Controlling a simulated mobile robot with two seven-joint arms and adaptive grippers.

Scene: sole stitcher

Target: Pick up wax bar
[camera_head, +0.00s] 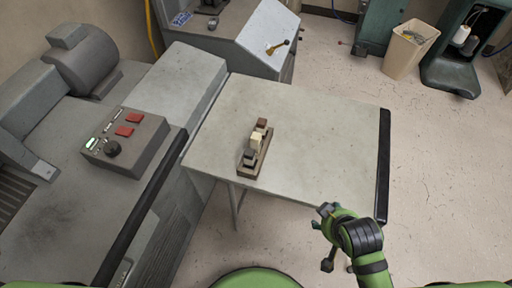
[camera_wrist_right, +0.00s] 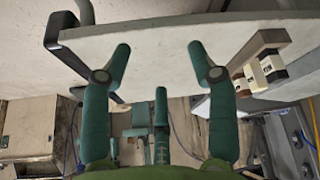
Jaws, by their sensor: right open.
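A small wooden rack (camera_head: 262,165) stands on the grey tabletop, left of its middle. It holds a row of block-like bars: a brown one (camera_head: 262,124), a cream one (camera_head: 257,137) and a dark grey one (camera_head: 248,158). Which of them is the wax bar I cannot tell. In the right wrist view the rack (camera_wrist_right: 258,42) and bars (camera_wrist_right: 257,73) show at the right, beyond the right finger. My right gripper (camera_wrist_right: 159,52) is open and empty, its green fingers spread. In the head view it (camera_head: 320,220) is at the table's near edge, right of the rack and apart from it. My left gripper is out of view.
The table (camera_head: 330,130) is otherwise clear, with a black strip (camera_head: 384,165) along its right edge. A grey machine with a control box (camera_head: 125,140) borders it on the left. A slanted cabinet (camera_head: 265,40) stands behind. A bin (camera_head: 405,50) is on the floor at back right.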

